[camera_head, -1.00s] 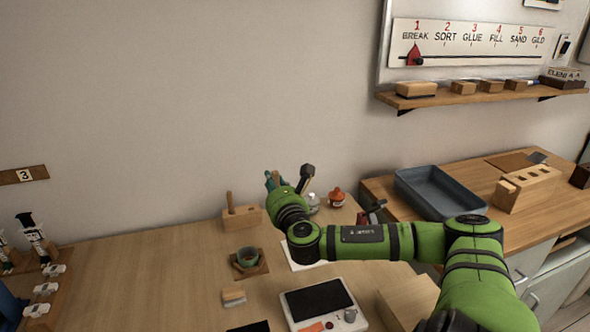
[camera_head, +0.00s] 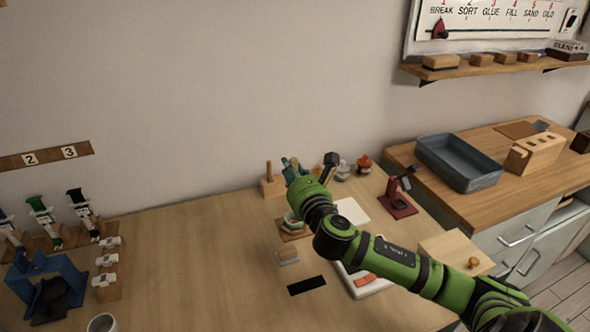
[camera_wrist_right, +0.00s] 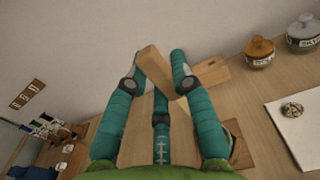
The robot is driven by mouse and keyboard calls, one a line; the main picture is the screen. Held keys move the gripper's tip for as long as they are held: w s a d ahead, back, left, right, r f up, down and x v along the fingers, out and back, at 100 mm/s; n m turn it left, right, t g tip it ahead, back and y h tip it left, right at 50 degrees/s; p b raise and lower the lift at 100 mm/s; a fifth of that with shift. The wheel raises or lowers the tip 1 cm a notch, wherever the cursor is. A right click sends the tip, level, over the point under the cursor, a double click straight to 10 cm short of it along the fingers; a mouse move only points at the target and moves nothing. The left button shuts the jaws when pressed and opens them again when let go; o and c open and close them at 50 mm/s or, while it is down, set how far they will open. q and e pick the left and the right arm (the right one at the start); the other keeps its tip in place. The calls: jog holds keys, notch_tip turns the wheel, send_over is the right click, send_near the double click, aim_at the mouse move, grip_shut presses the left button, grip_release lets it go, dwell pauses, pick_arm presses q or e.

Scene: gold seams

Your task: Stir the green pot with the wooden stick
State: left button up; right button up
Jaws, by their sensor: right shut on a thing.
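The wooden stick (camera_head: 268,171) stands upright in a wooden block (camera_head: 273,188) at the back of the table. My right gripper (camera_head: 290,166) is beside it, its teal fingers close to the stick. In the wrist view the stick (camera_wrist_right: 153,66) shows between the fingers (camera_wrist_right: 160,85), and the gripper is shut on it. The green pot (camera_head: 291,221) sits on a wooden coaster (camera_head: 288,237) in front of the block, partly hidden by my right arm. My left gripper is not in view.
An orange-lidded jar (camera_head: 364,163) and a grey-lidded jar (camera_head: 343,171) stand right of the gripper. A white sheet (camera_head: 352,210), a red stand (camera_head: 398,203) and a scale (camera_head: 366,283) lie nearby. The left-middle table is clear.

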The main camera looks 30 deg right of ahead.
jog(key=shift+d+f+b, duration=0.1)
jog(key=shift+f+b, duration=0.4)
jog(key=shift+f, duration=0.1)
notch_tip(320, 180, down, 4)
jog(key=b, duration=0.4)
jog(key=shift+r, duration=0.2)
jog(key=shift+f+b, duration=0.65)
jog(key=shift+f, duration=0.9)
jog(key=shift+f+b, duration=0.2)
jog(key=shift+b, duration=0.1)
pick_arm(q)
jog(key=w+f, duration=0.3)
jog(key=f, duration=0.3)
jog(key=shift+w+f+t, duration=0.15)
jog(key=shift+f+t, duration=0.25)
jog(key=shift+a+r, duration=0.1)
pick_arm(e)
jog(key=shift+w, duration=0.1)
